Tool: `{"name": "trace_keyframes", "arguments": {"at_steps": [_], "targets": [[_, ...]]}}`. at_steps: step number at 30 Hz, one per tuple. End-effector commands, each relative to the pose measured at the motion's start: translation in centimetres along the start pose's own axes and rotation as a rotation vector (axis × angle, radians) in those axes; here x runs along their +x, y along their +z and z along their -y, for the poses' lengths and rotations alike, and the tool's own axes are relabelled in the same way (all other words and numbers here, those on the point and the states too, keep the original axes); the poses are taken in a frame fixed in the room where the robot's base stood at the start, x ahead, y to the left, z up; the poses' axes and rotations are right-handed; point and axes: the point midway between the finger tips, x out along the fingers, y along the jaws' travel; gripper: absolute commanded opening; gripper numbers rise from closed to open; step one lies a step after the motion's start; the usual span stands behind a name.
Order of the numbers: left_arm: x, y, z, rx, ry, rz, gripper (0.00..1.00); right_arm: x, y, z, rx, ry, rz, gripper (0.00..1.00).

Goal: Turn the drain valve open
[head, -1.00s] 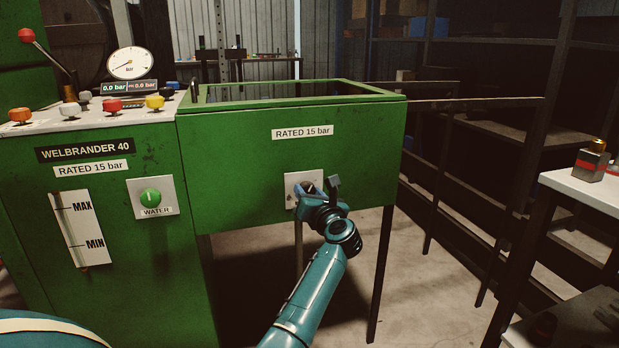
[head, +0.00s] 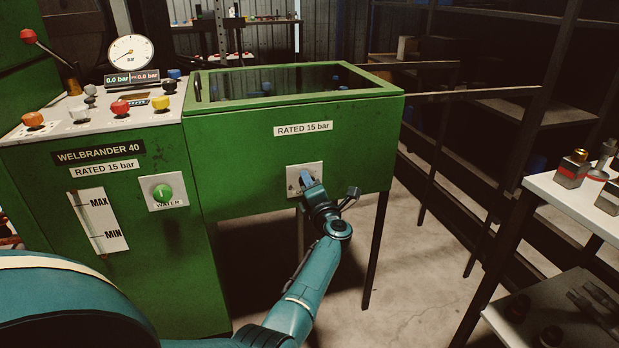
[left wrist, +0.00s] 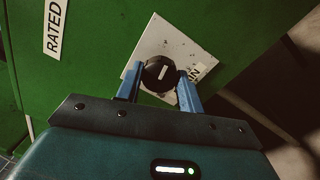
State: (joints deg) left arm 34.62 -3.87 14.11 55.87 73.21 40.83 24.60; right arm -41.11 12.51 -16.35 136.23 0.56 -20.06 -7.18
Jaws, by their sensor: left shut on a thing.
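The drain valve is a round black knob (left wrist: 158,73) with a short white mark, on a pale square plate (left wrist: 150,45) in the left wrist view. Part of the plate's lettering is hidden. In the head view the plate (head: 292,172) is on the front of the green tank, below its "RATED 15 bar" label, and my gripper covers the knob. My left gripper (head: 306,178) is shut on the knob. Its blue fingers (left wrist: 160,80) sit on either side of the knob in the left wrist view. My right gripper is not in view.
A white table (head: 565,200) with small parts is at the right. Tank legs (head: 376,250) stand near my arm; floor between leg and table is clear.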

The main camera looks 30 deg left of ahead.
Motion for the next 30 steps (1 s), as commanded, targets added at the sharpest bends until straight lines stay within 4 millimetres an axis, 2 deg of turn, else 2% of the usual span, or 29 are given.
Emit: {"name": "trace_keyframes", "arguments": {"at_steps": [5,12,28,29,30], "targets": [[0.0,0.05,-0.18,0.103,-0.002,0.005,0.15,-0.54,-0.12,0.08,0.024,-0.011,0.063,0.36],[0.01,-0.02,-0.05,0.18,-0.003,0.009,0.15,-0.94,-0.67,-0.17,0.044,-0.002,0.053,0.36],[0.03,-0.04,-0.02,0.205,-0.001,0.011,0.15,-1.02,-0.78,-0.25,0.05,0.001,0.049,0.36],[0.03,-0.04,-0.03,0.205,-0.001,0.011,0.38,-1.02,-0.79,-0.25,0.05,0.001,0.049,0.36],[0.04,-0.04,-0.03,0.205,-0.001,0.011,0.42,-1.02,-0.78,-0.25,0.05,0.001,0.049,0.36]]}}
